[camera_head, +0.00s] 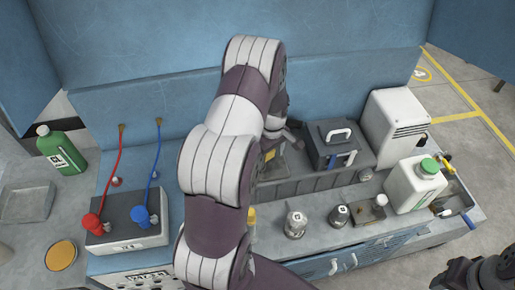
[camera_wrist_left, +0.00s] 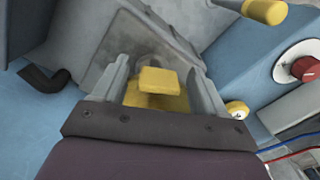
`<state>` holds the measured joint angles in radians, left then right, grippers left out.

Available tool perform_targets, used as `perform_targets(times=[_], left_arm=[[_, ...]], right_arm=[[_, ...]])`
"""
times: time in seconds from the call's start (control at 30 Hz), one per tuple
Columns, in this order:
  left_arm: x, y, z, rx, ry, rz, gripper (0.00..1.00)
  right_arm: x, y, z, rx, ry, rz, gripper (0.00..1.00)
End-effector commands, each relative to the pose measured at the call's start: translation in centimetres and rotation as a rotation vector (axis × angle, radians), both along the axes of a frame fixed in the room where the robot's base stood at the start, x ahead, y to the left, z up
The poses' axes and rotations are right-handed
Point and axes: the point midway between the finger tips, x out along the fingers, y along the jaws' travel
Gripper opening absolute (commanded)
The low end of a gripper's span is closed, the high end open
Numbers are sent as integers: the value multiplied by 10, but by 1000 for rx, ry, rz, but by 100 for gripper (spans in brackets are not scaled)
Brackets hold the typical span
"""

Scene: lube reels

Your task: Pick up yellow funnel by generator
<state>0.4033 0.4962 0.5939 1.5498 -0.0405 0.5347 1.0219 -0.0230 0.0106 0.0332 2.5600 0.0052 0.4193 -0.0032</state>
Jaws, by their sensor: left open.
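My left gripper (camera_head: 284,137) is over the back of the bench, left of a dark box with a handle (camera_head: 335,143), and its own arm hides much of it. In the left wrist view my left gripper (camera_wrist_left: 158,78) is open, with a finger on either side of a yellow piece (camera_wrist_left: 159,82), perhaps part of the funnel. I cannot tell whether the fingers touch it. The funnel's full shape is hidden. A white vented unit (camera_head: 397,125), perhaps the generator, stands at the back right. My right gripper (camera_head: 478,272) is at the lower right, its jaws unclear.
Metal cans (camera_head: 295,223) stand along the bench front. A white jug with a green cap (camera_head: 415,184) is at the right. A box with red and blue cables (camera_head: 124,220) and a green bottle (camera_head: 61,150) are at the left. A blue wall (camera_head: 150,95) closes the back.

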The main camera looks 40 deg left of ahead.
Motion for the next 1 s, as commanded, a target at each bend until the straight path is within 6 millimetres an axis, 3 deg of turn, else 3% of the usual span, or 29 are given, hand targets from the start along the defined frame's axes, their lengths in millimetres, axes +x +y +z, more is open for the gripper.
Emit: perform_targets(times=[0.2, 0.4, 0.77, 1.0], left_arm=[[0, 0, -2, 1, -1, 0, 72], [0, 0, -2, 1, -1, -1, 12], [1, 0, 2, 1, -3, 0, 12], [3, -2, 33, 3, -6, -1, 12]], right_arm=[[0, 0, 0, 0, 1, 0, 43], [0, 0, -1, 0, 0, 0, 43], [0, 0, -2, 0, 0, 0, 43], [0, 0, -13, 0, 0, 0, 43]])
